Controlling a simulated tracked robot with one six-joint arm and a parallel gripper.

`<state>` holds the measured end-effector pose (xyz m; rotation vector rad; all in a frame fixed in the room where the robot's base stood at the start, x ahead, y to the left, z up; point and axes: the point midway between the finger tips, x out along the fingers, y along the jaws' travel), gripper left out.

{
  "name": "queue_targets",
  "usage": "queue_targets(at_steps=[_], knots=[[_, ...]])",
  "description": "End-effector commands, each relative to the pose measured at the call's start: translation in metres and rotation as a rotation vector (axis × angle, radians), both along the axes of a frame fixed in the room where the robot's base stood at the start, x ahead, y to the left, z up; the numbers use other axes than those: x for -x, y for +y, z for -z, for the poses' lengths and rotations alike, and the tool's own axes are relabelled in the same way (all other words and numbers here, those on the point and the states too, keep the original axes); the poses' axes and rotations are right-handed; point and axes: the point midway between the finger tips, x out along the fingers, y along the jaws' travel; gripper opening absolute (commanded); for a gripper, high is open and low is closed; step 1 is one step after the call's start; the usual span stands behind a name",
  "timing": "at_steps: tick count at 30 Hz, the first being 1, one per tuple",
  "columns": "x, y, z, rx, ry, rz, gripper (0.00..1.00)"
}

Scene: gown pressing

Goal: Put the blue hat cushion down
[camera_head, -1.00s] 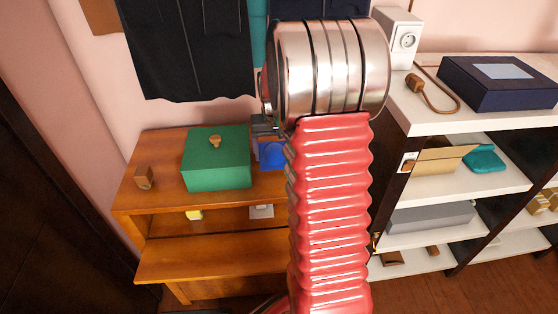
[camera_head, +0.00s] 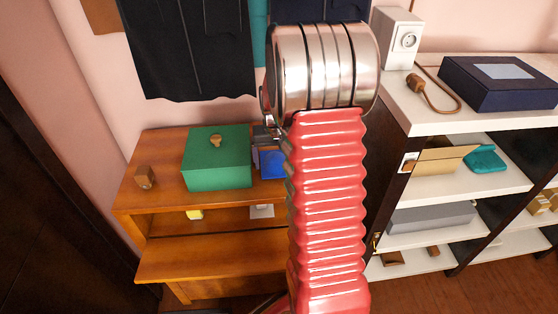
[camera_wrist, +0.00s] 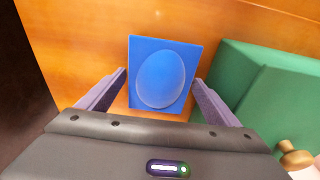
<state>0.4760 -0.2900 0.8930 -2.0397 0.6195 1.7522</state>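The blue hat cushion (camera_wrist: 165,80) is a flat square with a raised oval, seen in the wrist view between the two fingers of my gripper (camera_wrist: 161,76). The fingertips meet its left and right edges, and the gripper appears shut on it. In the head view the cushion (camera_head: 272,164) shows over the wooden table (camera_head: 154,197), right of the green box, partly hidden by my arm. My gripper (camera_head: 268,140) is mostly hidden there too. I cannot tell whether the cushion touches the tabletop.
A green box (camera_head: 217,160) with a wooden knob stands close beside the cushion. It also shows at right in the wrist view (camera_wrist: 262,100). White shelves (camera_head: 440,121) stand right; dark garments (camera_head: 188,50) hang behind.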

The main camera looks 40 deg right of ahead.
Motion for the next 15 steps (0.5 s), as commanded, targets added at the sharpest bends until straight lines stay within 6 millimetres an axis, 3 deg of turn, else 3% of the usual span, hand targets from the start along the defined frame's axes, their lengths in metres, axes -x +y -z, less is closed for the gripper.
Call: queue_targets(at_steps=[8,15], knots=[[0.000,0.000,-0.007,0.002,-0.003,0.001,0.85],[0.004,0.002,-0.036,0.002,-0.003,0.001,0.85]])
